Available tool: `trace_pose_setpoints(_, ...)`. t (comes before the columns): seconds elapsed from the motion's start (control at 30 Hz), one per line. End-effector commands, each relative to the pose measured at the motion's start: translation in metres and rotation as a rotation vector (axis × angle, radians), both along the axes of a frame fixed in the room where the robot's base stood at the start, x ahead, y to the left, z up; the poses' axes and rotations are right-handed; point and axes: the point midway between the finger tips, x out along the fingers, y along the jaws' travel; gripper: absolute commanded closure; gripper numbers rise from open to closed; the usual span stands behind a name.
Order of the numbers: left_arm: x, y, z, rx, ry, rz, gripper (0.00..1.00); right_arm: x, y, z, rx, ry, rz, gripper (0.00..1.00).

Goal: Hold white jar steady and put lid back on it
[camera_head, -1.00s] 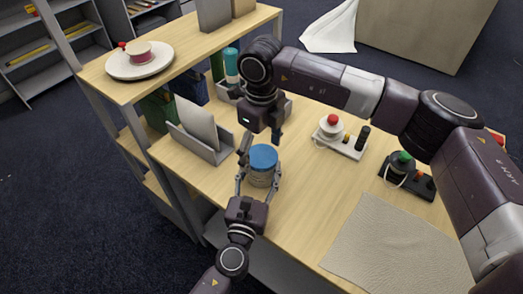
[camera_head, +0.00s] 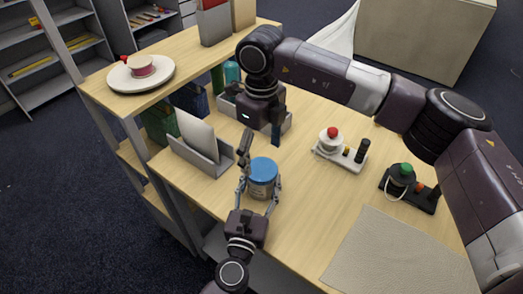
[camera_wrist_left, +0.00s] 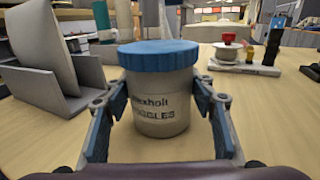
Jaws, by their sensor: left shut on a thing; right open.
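The jar (camera_head: 262,189) stands upright on the table, off-white with dark lettering; it also shows in the left wrist view (camera_wrist_left: 162,108). A blue ribbed lid (camera_head: 263,171) sits on its top and looks level in the left wrist view (camera_wrist_left: 158,54). My left gripper (camera_head: 260,196) is shut on the jar, one finger on each side of its body. My right gripper (camera_head: 260,142) is open and empty, above and behind the jar, apart from the lid. Its fingers point down.
A grey holder (camera_head: 205,158) with a pale upright sheet is left of the jar. A red-button device (camera_head: 338,152) and a green-topped device (camera_head: 408,188) stand to the right. A beige mat (camera_head: 385,250) lies in front. A shelf holds a plate (camera_head: 140,76).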

Motion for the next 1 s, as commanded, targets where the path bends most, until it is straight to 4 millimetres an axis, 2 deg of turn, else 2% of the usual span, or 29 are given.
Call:
trace_pose_setpoints(0.3,0.000,0.000,0.000,0.000,0.000,0.000,1.00,0.000,0.000,0.027,0.001,-0.002,0.338,0.25)
trace_pose_setpoints(0.5,0.000,0.000,0.000,0.000,0.000,0.000,1.00,0.000,0.000,0.034,0.000,0.000,0.430,0.25)
trace_pose_setpoints(0.83,0.000,0.000,0.000,0.000,0.000,0.000,1.00,0.000,0.000,0.031,0.000,0.000,0.430,0.25)
trace_pose_setpoints(1.0,0.000,0.000,0.000,0.000,0.000,0.000,1.00,-0.001,-0.001,0.012,0.000,0.003,0.429,0.25)
